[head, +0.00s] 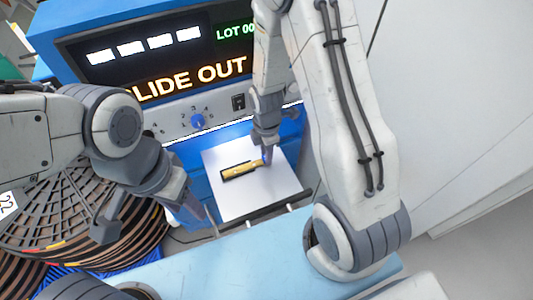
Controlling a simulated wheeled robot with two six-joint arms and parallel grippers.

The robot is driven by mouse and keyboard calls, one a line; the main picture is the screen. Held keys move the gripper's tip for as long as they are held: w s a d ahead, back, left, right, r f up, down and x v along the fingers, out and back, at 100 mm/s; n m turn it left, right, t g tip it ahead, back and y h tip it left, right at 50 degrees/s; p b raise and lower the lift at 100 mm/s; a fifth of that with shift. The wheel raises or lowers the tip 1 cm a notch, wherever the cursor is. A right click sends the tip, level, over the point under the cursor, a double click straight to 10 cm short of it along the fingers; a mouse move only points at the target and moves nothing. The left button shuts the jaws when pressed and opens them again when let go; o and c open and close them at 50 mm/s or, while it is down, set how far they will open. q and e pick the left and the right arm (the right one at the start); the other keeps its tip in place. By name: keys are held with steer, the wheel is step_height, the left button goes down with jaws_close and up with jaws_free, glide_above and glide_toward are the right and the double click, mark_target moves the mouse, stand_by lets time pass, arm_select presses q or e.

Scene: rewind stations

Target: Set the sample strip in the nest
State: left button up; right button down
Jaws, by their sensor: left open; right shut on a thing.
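The sample strip (242,169) is a short yellow-gold piece over the white plate (240,204) of the blue machine. A dark edge, probably the nest (225,178), shows along its left end and lower side. Whether the strip is fully seated in it or slightly above it I cannot tell. My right gripper (267,156) comes down from above and is shut on the strip's right end, its fingertips partly hiding that end. My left gripper (152,213) is open and empty, to the left of the plate and apart from the strip.
The blue machine (183,17) has a lit screen (160,58) reading "SLIDE OUT" and a blue knob (197,121). A large ribbed reel (62,215) stands at the left below my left arm. A light blue surface (235,262) lies clear in front of the plate.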

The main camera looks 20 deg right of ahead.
steer(key=shift+f, duration=0.2)
steer(key=c, duration=0.7)
jaws_free()
steer(key=shift+o, duration=0.2)
steer(key=shift+r, duration=0.2)
